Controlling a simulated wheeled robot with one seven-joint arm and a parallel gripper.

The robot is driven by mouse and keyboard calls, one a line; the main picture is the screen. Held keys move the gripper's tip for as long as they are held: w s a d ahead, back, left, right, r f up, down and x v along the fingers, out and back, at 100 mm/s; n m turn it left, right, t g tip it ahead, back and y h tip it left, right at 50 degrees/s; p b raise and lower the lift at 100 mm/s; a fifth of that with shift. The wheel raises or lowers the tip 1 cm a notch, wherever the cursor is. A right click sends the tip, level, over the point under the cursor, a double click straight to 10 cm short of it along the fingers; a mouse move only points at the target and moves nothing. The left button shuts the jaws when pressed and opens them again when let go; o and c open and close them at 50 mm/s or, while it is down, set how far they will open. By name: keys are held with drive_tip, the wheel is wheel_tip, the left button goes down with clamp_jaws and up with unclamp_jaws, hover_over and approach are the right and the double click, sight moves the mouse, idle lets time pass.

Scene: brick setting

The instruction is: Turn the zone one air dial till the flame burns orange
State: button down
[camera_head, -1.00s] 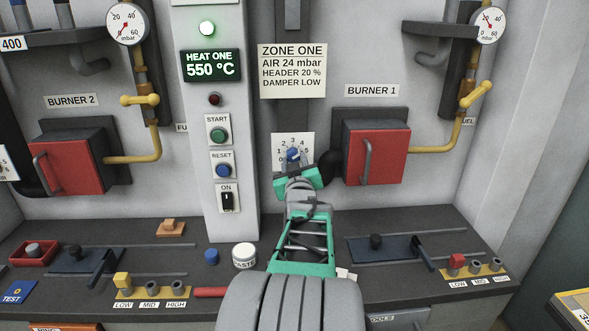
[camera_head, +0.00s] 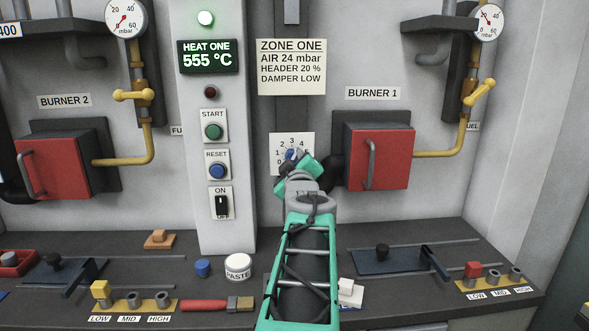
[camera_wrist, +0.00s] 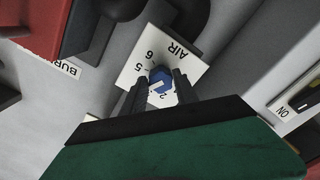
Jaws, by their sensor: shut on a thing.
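The zone one air dial is a blue knob (camera_head: 290,154) on a white numbered plate (camera_head: 283,141) on the wall, left of burner 1. In the wrist view the knob (camera_wrist: 160,80) sits between my two dark fingers, and the plate (camera_wrist: 178,48) reads AIR. My gripper (camera_wrist: 160,86) is shut on the knob; in the head view my green wrist covers the lower right of the plate. The knob's exact setting is hard to read. The flame is not visible; burner 1's red door (camera_head: 381,158) is closed.
A sign (camera_head: 291,67) reads ZONE ONE, AIR 24 mbar. The heat display (camera_head: 208,58) shows 555 °C. The right gauge (camera_head: 489,23) hangs above a yellow fuel valve (camera_head: 480,92).

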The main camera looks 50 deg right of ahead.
drive_tip(key=c, duration=0.9)
unclamp_jaws()
drive_tip(key=shift+c, duration=0.2)
drive_tip(key=b+v, duration=0.1)
drive_tip(key=v, duration=0.7)
drive_tip(key=shift+d, duration=0.1)
